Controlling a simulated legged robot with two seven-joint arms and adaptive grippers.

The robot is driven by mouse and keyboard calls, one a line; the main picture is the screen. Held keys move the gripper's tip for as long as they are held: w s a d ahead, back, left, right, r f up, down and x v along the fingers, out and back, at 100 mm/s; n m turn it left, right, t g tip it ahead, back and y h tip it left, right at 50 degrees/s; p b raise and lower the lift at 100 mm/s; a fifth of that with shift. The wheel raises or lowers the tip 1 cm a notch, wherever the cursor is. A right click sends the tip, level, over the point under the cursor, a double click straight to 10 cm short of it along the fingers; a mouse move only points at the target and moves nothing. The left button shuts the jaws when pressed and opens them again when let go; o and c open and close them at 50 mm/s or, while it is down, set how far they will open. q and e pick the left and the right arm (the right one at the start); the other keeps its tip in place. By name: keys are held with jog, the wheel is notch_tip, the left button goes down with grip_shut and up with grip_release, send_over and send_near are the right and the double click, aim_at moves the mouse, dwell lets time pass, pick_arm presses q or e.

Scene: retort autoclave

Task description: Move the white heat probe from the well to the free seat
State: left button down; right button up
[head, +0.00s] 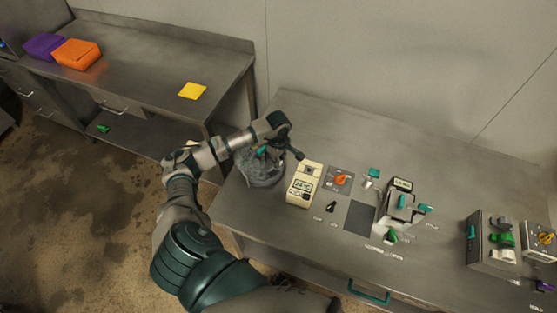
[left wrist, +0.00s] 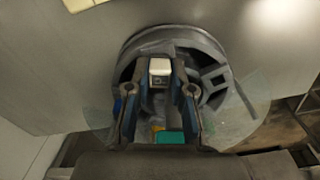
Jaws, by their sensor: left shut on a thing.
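My left gripper (head: 291,146) is over the left end of the steel table, above and beside a round grey bin. In the left wrist view, its two fingers (left wrist: 160,85) are shut on a small white block-shaped piece, which I take for the white heat probe (left wrist: 159,67). The probe cannot be made out in the head view. A cream unit with a display (head: 301,186) stands just right of the gripper. It has a dark square opening on top, which may be the well. I cannot tell which place is the free seat. My right gripper is not in view.
The round grey bin (head: 262,173) holds teal and yellow bits. Right of the cream unit are an orange knob (head: 341,180), a dark flat panel (head: 360,217), a device with teal levers (head: 399,208) and a grey box (head: 491,252). The table's back strip is clear.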

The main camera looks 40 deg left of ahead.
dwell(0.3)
pick_arm(q)
jog(key=c, duration=0.5)
grip_release()
jog(key=shift+c, duration=0.2)
jog(key=shift+r+p, duration=1.95)
jog(key=shift+r, duration=1.55)
